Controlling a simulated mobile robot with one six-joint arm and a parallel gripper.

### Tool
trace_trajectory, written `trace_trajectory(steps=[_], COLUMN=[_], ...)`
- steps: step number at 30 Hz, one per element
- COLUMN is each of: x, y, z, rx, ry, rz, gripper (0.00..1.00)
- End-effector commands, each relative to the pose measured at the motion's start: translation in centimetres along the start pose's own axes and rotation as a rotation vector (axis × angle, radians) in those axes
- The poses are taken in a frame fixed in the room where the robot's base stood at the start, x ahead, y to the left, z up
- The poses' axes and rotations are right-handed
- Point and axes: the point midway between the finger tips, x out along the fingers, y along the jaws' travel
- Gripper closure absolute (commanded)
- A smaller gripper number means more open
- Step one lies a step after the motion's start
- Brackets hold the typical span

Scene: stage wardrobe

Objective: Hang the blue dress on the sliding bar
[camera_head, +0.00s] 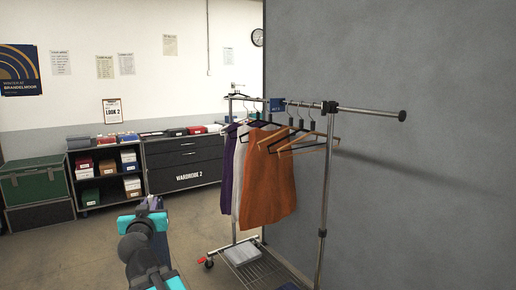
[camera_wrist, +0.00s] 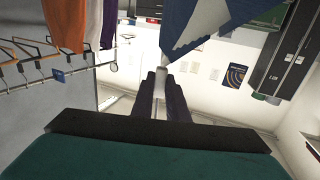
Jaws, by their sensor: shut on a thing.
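The blue dress (camera_wrist: 215,22) fills the upper middle of the wrist view, just beyond my fingers. My gripper (camera_wrist: 161,76) is shut there, with a pale narrow piece between its dark fingers; the exact hold on the dress or its hanger is unclear. In the head view my arm rises at the bottom, left of the rack, and the dress cannot be clearly made out. The sliding bar (camera_head: 368,111) sticks out to the right from the top of the clothes rack (camera_head: 322,233), ending in a dark knob. Its outer stretch is bare.
On the rack hang an orange garment (camera_head: 268,180), a white one (camera_head: 238,180), a purple one (camera_head: 228,165) and several hangers. A grey wall (camera_head: 420,200) stands close behind the bar. Dark drawers (camera_head: 185,163), shelves and a green trunk (camera_head: 35,185) line the back. Floor left of the rack is clear.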

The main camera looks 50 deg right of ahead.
Motion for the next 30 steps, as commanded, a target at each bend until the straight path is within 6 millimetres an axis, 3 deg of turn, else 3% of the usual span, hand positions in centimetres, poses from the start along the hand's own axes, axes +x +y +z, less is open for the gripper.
trace_trajectory(steps=[3,14,23,30], x=[-0.3,-2.8,-6.7,-11.0], y=[3.5,13.5,20.9,26.0], z=[-1.9,-7.1,-11.8,-15.6], rx=[0.003,0.018,0.031,0.045], ry=[0.000,-0.010,-0.018,-0.024], rz=[0.107,0.437,0.713,0.936], gripper=[1.00,1.00,1.00,1.00])
